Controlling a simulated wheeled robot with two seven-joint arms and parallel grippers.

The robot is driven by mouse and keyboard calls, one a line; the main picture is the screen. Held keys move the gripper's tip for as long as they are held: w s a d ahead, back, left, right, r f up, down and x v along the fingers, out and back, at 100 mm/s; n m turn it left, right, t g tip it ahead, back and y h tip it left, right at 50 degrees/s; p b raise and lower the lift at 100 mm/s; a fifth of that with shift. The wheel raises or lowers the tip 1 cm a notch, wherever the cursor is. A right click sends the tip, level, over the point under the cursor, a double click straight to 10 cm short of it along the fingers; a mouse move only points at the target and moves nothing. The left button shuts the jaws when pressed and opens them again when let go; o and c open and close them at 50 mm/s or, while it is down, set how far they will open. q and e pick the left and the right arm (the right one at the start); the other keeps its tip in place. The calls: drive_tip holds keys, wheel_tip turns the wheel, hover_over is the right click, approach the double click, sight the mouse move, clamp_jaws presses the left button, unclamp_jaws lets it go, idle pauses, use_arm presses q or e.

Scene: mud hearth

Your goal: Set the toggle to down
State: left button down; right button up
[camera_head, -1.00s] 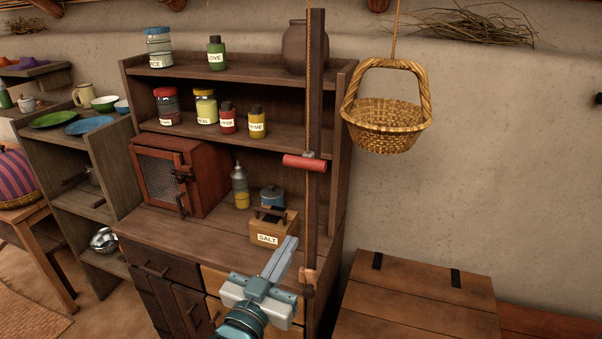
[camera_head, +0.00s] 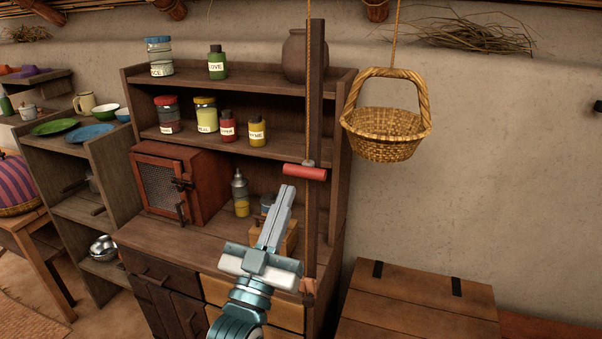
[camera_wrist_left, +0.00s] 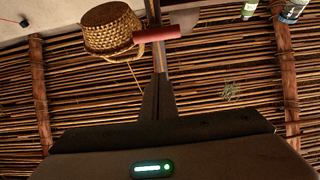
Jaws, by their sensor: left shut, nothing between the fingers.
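The toggle looks to be the red crossbar (camera_head: 304,172) on a rope against the upright dark wooden post (camera_head: 316,120). It lies roughly level, high above a small reddish-brown fitting (camera_head: 307,287) near the post's foot. It also shows in the left wrist view as a red bar (camera_wrist_left: 157,34). My left gripper (camera_head: 287,190) is shut and empty. In the head view its tips are just below and left of the crossbar, with a small gap in the picture; depth is hard to judge. My right gripper is out of view.
A wicker basket (camera_head: 385,133) hangs right of the post. Behind the gripper stands a wooden hutch (camera_head: 150,85) with jars, a red cabinet (camera_head: 160,182) and a bottle (camera_head: 240,195). My gripper partly hides the salt box (camera_head: 291,238). A wooden chest (camera_head: 415,305) stands low at right.

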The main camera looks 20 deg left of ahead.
use_arm(q)
wheel_tip(320, 180, up, 5)
drive_tip(key=p, duration=0.5)
hover_over(301, 174)
drive_tip(key=s, duration=0.3)
drive_tip(key=f, duration=0.1)
drive_tip(key=f+p, duration=0.1)
drive_tip(key=w+f+p, duration=0.1)
drive_tip(key=shift+d+f, duration=0.2)
drive_tip(key=shift+d, duration=0.05)
drive_tip(key=shift+w+f, duration=0.15)
drive_tip(key=shift+f, duration=0.15)
drive_tip(key=shift+f, duration=0.1)
